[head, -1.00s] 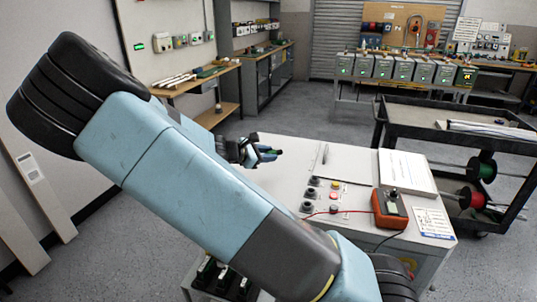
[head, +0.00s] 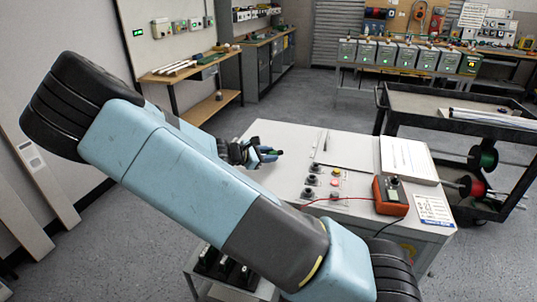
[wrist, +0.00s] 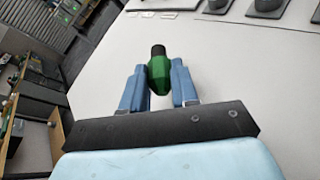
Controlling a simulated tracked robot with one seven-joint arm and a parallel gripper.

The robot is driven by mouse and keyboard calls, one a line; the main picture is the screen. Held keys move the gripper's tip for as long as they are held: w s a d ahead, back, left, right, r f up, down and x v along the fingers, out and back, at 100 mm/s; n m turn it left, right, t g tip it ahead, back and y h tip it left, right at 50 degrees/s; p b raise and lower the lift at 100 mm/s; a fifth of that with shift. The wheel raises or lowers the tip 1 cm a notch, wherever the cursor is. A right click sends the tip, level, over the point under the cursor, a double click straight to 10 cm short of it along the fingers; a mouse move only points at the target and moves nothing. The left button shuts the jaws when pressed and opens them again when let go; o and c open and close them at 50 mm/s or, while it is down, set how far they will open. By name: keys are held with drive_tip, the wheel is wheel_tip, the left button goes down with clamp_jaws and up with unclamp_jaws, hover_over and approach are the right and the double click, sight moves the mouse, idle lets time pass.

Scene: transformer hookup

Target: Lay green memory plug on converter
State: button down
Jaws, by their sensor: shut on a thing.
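The green memory plug (wrist: 160,72) is a small green body with a dark tip, seen in the wrist view between the two blue fingers. My gripper (wrist: 159,84) is shut on it and holds it over the white tabletop. In the head view my gripper (head: 262,155) is at the far left side of the white table, partly hidden by my arm, and only a little of the plug shows. I cannot tell which thing is the converter. Several grey boxes with green lights (head: 390,54) stand in a row on a rack at the back.
The white table (head: 290,140) carries dark knobs and buttons (head: 313,180), an orange meter (head: 389,195) with a red lead and a white booklet (head: 408,160). A black cart (head: 455,130) with wire spools stands to the right. Grey floor (head: 290,100) is open beyond the table.

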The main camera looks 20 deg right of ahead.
sight(268, 168)
drive_tip(key=shift+f, duration=1.35)
drive_tip(key=c, duration=0.8)
unclamp_jaws()
drive_tip(key=shift+f, duration=0.1)
drive_tip(key=shift+c, duration=0.2)
drive_tip(key=shift+o, duration=0.3)
drive_tip(key=shift+s, duration=0.1)
drive_tip(key=shift+f, duration=0.1)
drive_tip(key=shift+a, duration=0.1)
drive_tip(key=v, duration=1.3)
drive_tip(key=shift+a+r, duration=0.25)
drive_tip(key=shift+a, duration=0.05)
